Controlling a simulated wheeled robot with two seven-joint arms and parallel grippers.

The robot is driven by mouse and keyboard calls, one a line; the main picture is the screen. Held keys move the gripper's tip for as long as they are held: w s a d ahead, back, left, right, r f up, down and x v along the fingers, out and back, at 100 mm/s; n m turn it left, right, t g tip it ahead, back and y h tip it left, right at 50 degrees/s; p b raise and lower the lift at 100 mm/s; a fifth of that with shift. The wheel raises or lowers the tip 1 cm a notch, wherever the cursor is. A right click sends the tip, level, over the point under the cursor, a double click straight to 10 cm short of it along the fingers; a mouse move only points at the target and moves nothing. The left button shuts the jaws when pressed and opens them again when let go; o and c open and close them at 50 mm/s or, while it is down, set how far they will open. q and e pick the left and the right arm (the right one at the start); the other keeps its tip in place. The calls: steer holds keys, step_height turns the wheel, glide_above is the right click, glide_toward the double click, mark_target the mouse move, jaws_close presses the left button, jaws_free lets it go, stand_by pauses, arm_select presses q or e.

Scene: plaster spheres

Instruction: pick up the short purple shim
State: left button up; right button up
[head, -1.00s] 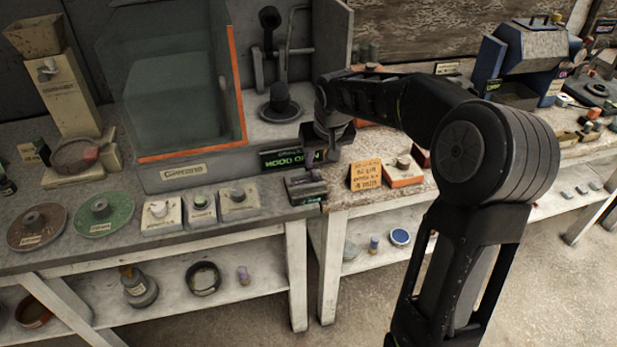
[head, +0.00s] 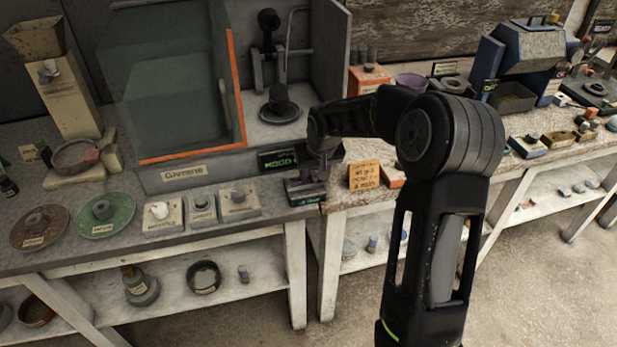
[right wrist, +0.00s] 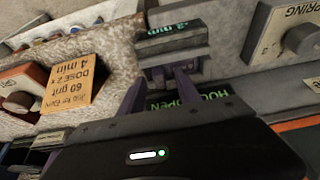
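My right gripper (head: 318,174) points down at a small dark block (head: 306,196) with a green label, at the front right edge of the left bench. In the right wrist view the two purplish fingers of my right gripper (right wrist: 160,88) stand apart, with a gap between them. The dark block (right wrist: 172,42), with a label ending in "2 mm", lies just beyond the fingertips. I cannot clearly tell the short purple shim from the block and fingers; it may be hidden there. My left gripper is out of view.
An orange note card (head: 364,176) stands right of the block, with an orange box (head: 393,176) beside it. The green-lettered "HOOD OPEN" sign (head: 280,158) is close behind. Switch boxes (head: 239,203) stand to the left.

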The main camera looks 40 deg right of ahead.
steer(key=shift+c, duration=0.2)
stand_by(0.4)
jaws_close()
stand_by(0.4)
